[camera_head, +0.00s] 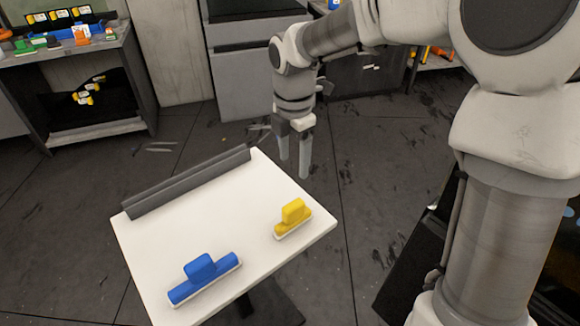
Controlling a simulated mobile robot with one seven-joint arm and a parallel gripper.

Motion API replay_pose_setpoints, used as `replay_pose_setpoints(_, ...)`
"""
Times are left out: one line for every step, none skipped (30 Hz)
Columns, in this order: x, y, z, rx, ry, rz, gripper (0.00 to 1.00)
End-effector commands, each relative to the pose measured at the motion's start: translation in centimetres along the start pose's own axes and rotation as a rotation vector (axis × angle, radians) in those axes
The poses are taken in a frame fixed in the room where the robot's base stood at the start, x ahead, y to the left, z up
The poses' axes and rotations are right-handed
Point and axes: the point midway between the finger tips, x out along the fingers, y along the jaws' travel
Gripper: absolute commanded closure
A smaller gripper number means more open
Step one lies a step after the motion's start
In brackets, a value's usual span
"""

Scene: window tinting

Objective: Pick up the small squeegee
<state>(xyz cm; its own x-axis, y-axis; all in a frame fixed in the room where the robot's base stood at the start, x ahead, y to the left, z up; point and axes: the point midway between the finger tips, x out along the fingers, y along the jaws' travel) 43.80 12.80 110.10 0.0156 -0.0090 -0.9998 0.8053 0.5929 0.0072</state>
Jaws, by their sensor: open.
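Two squeegees lie on a white table (207,228). The small squeegee is the yellow one (293,216), near the table's right corner. It lies with its raised grip upward and its pale edge toward the front. A larger blue squeegee (204,277) lies nearer the front, to the left of the yellow one. My gripper (294,174) points down beyond the table's far right edge, above and behind the yellow squeegee in the picture. Its two fingers are apart with nothing between them. It is clear of both squeegees.
A long grey raised strip (188,182) runs along the table's back left edge. A workbench (100,44) with several colored items stands at the back left. Grey drawers (240,70) stand behind my arm. The middle of the table is bare.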

Motion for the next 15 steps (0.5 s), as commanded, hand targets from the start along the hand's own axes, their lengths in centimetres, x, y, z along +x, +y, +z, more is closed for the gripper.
replay_pose_setpoints(0.4,0.2,-0.1,-0.016,0.011,-0.005,0.30)
replay_pose_setpoints(0.7,0.2,-0.2,-0.022,0.015,-0.007,0.30)
replay_pose_setpoints(1.1,0.2,-0.2,-0.029,0.018,-0.009,0.30)
replay_pose_setpoints(1.4,0.2,-0.3,-0.031,0.020,-0.010,0.30)
replay_pose_setpoints(1.9,0.2,-0.3,-0.033,0.021,-0.011,0.30)
replay_pose_setpoints(2.6,0.2,-0.3,-0.033,0.021,-0.011,0.30)
replay_pose_setpoints(3.3,0.1,-0.4,-0.034,0.021,-0.013,0.30)
replay_pose_setpoints(3.9,0.1,-0.4,-0.034,0.021,-0.012,0.30)
replay_pose_setpoints(4.8,0.1,-0.4,-0.034,0.020,-0.013,0.30)
replay_pose_setpoints(5.5,0.1,-0.4,-0.033,0.021,-0.012,0.30)
replay_pose_setpoints(6.2,0.1,-0.5,-0.032,0.021,-0.013,0.30)
replay_pose_setpoints(7.1,0.1,-0.4,-0.033,0.020,-0.012,0.30)
replay_pose_setpoints(7.7,0.1,-0.5,-0.033,0.020,-0.012,0.30)
replay_pose_setpoints(8.4,0.1,-0.5,-0.033,0.021,-0.012,0.30)
replay_pose_setpoints(9.2,0.1,-0.5,-0.032,0.020,-0.012,0.30)
